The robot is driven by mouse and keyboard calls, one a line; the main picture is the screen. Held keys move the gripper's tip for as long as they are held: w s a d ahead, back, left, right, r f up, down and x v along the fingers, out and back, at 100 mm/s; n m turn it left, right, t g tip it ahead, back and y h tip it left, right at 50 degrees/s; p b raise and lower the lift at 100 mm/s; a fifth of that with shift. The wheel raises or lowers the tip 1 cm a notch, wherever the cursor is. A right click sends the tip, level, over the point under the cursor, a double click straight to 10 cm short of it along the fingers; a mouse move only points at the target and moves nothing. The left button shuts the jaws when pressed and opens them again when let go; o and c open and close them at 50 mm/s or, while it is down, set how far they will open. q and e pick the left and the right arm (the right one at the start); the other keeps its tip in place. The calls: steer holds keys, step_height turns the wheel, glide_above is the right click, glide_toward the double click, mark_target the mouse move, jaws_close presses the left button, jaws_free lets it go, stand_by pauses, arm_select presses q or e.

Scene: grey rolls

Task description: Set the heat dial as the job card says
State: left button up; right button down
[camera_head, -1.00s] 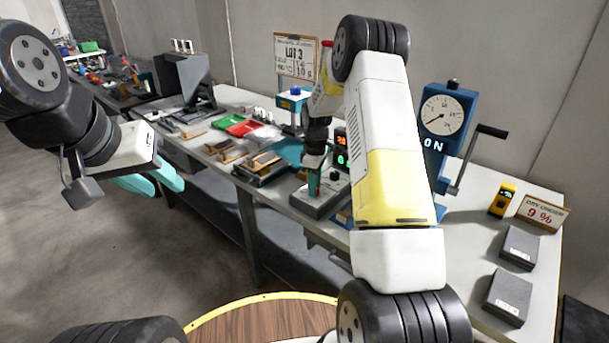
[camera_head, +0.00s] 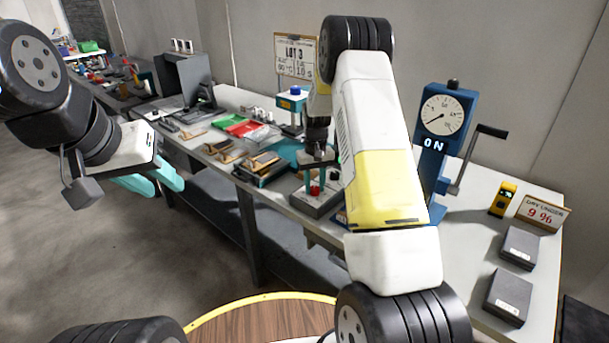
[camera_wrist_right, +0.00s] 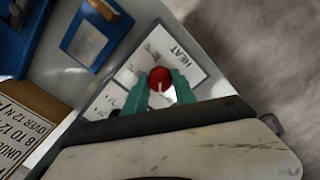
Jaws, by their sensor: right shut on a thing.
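The heat dial is a round red knob with a pale pointer line (camera_wrist_right: 160,78), on a white plate marked HEAT (camera_wrist_right: 197,70) in the right wrist view. My right gripper (camera_wrist_right: 162,92) is shut on the dial, one teal finger on each side. In the head view the red dial (camera_head: 315,190) shows at the front of a grey box (camera_head: 312,204), below my right wrist. The job card (camera_head: 296,58) hangs at the back and reads LOT 3; its smaller lines are hard to read. My left gripper (camera_head: 160,180) is empty, its teal fingers apart, left of the bench.
A blue press with a gauge (camera_head: 442,115), an ON sign and a side lever (camera_head: 478,155) stands right of my right arm. Trays (camera_head: 265,168) lie left of the dial box.

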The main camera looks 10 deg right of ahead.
mark_target(314, 187)
steer(key=m, duration=0.4)
steer(key=shift+m, duration=2.1)
steer(key=c, duration=1)
jaws_free()
steer(key=shift+r, duration=0.1)
step_height(314, 187, up, 7)
steer(key=shift+r, duration=0.35)
